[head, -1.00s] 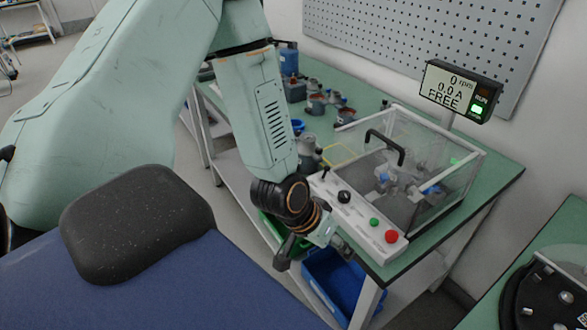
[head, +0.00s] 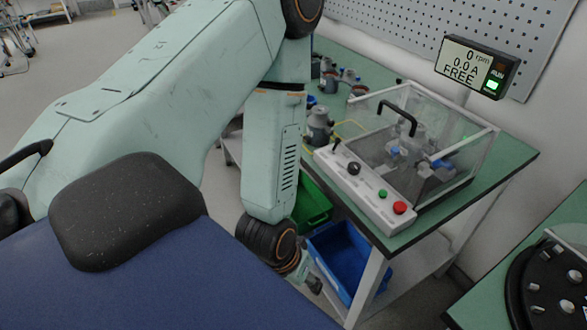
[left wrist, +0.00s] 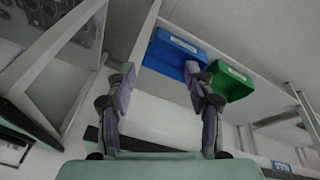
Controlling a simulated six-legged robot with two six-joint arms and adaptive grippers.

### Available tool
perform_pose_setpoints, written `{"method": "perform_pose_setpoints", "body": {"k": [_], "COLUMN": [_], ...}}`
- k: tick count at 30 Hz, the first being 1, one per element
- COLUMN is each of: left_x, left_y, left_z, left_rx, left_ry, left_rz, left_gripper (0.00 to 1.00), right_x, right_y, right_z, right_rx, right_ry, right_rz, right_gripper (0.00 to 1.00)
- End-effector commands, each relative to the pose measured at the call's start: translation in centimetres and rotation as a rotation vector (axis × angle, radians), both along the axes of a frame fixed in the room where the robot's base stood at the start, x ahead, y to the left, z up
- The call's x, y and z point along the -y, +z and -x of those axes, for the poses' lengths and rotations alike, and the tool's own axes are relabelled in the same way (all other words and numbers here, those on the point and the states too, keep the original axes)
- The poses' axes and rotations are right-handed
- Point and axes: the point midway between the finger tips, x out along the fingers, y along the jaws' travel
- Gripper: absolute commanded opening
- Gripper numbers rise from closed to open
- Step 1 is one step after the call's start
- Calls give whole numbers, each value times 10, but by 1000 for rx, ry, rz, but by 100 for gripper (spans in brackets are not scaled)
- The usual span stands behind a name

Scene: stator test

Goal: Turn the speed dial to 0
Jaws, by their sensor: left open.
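The speed dial (head: 354,168) is a black knob on the white control panel (head: 369,187) at the bench's front edge; its pointer setting is too small to read. The display (head: 475,67) reads 0 rpm, 0.0 A and FREE, with a green light by RUN. My left gripper (head: 312,284) hangs below and left of the panel, in front of the bench and apart from the dial. In the left wrist view my left gripper (left wrist: 160,80) is open with nothing between its fingers. The dial is not seen in that view. My right gripper is not in view.
The panel also carries a small lever (head: 335,147), a green button (head: 382,194) and a red button (head: 399,208). A clear cover (head: 470,160) with a black handle stands behind it. Blue (head: 345,260) and green (head: 312,205) bins sit below the bench top. Motor parts stand at the back left.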

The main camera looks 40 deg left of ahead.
Motion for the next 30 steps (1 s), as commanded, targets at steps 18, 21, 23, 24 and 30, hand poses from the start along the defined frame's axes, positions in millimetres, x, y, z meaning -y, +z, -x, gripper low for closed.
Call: {"method": "perform_pose_setpoints", "body": {"k": [18, 21, 23, 24, 30], "left_x": [-1, -1, -3, -6, -35], "left_y": [-13, -4, 9, 19, 80], "left_z": [15, 8, -6, -24, -139], "left_rx": [-33, -15, 18, 59, 233], "left_ry": [-6, -3, 9, 23, 33], "left_rz": [-22, -20, -16, -15, -27], "left_gripper": [53, 53, 53, 53, 53], "right_x": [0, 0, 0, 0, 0], "right_y": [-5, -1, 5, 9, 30], "right_z": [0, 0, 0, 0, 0], "right_rx": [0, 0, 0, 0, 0], "right_ry": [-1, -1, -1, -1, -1], "right_rz": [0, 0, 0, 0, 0], "right_gripper": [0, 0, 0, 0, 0]}}
